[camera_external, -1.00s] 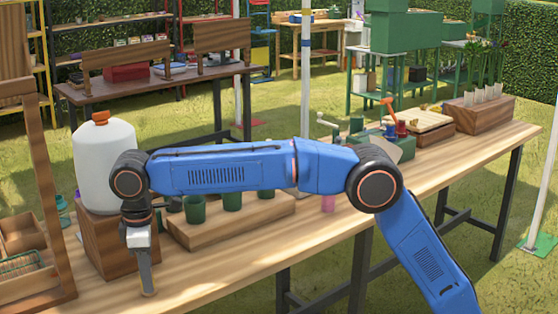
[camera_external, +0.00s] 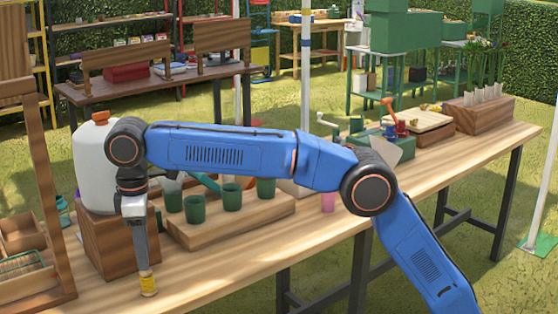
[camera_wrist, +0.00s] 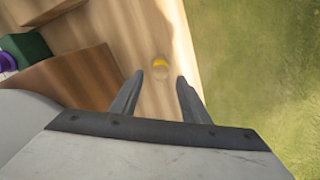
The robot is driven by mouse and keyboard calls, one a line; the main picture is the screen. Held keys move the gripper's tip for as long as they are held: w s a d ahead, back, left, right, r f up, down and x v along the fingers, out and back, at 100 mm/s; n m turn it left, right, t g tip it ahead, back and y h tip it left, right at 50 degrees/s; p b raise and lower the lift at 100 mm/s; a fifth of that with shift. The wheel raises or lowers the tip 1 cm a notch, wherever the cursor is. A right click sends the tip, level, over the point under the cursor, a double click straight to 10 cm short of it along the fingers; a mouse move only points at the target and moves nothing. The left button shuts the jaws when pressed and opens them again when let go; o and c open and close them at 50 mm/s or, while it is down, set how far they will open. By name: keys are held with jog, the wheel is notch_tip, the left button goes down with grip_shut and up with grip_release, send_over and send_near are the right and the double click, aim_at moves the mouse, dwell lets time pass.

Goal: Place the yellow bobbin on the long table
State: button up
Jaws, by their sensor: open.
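The yellow bobbin (camera_external: 148,285) stands upright on the long table (camera_external: 205,285), near its front edge at the left. My gripper (camera_external: 144,264) points down just above the bobbin. In the wrist view, my gripper's two fingers (camera_wrist: 160,80) are spread apart with nothing between them. Whether the fingertips still touch the bobbin's top is hard to tell.
A wooden block (camera_external: 115,258) bearing a white jug (camera_external: 95,165) stands close behind my gripper. A wooden board (camera_external: 240,224) with several green cups is to its right. Wooden trays (camera_external: 22,233) are at the left. The front strip of the table is mostly clear.

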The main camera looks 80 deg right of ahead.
notch_tip(320, 180, up, 5)
jog(key=shift+f, duration=0.1)
jog(key=shift+s, duration=0.1)
jog(key=s+d+r+m+t, duration=0.1)
jog(key=s+d, duration=0.2)
jog(key=s, duration=0.7)
jog(key=s+d+t, duration=0.1)
jog(key=s+d, duration=0.3)
jog(key=s, duration=0.5)
jog(key=s+d+r+m, duration=0.1)
jog(key=s+d, duration=0.2)
jog(key=s, duration=0.7)
jog(key=s+d+f+t, duration=0.1)
jog(key=s+d+f, duration=0.1)
jog(key=s+f, duration=0.9)
jog(key=s+d+f+m+t, duration=0.1)
jog(key=s+d+f, duration=0.1)
jog(key=s+f, duration=1)
jog(key=s, duration=0.5)
jog(key=shift+s+d+m+t, duration=0.3)
jog(key=shift+d+t, duration=0.1)
jog(key=shift+r, duration=0.1)
